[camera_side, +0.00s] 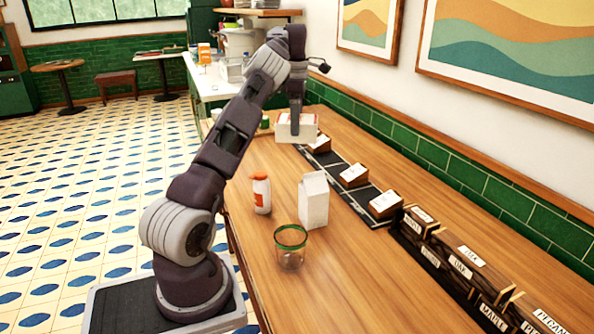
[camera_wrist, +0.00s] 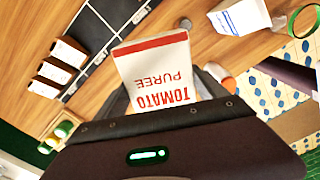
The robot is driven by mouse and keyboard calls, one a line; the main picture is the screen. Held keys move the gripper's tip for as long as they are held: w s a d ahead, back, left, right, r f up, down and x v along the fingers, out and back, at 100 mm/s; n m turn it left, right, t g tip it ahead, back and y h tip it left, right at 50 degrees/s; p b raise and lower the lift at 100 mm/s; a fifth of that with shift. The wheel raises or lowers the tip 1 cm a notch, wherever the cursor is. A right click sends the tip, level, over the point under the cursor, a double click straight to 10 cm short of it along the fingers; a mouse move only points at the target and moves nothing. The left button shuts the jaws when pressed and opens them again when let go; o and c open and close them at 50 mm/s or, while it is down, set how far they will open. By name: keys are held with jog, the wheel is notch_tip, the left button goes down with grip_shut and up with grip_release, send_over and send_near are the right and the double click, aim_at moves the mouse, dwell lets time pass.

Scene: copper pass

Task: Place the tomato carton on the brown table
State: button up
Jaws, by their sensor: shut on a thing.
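The tomato carton (camera_side: 296,129) is white with red bands, and its "TOMATO PUREE" label shows in the wrist view (camera_wrist: 154,66). My gripper (camera_side: 295,112) is shut on it from above, with dark fingers on either side of it in the wrist view. The carton is over the far part of the brown table (camera_side: 345,285), close to the far end of a black strip. It looks raised above the wood, but the gap below it is hard to judge. The table also shows in the wrist view (camera_wrist: 183,12). The carton's lower end is not clear there.
A white carton (camera_side: 313,201), an orange-and-white bottle (camera_side: 262,196) and a green-rimmed glass (camera_side: 291,252) stand nearer on the table. The black strip (camera_side: 368,193) along the wall side carries small boxes (camera_side: 354,176). Labelled wooden crates (camera_side: 470,265) follow it. The table's front stretch is clear.

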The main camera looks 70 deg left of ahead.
aim_at(278, 121)
jog(key=s+a+n, duration=0.2)
jog(key=s+a+f+n, duration=0.1)
jog(key=s+a+n, duration=0.1)
jog(key=shift+a+f, duration=0.2)
jog(key=shift+a, duration=0.1)
jog(key=shift+s+f, duration=0.1)
jog(key=shift+f, duration=2.45)
jog(key=shift+f, duration=0.1)
notch_tip(278, 121, down, 9)
jog(key=shift+a+f, duration=0.1)
jog(key=shift+f, duration=0.1)
jog(key=shift+f, duration=0.15)
jog(key=o, duration=2)
jog(key=shift+f, duration=0.1)
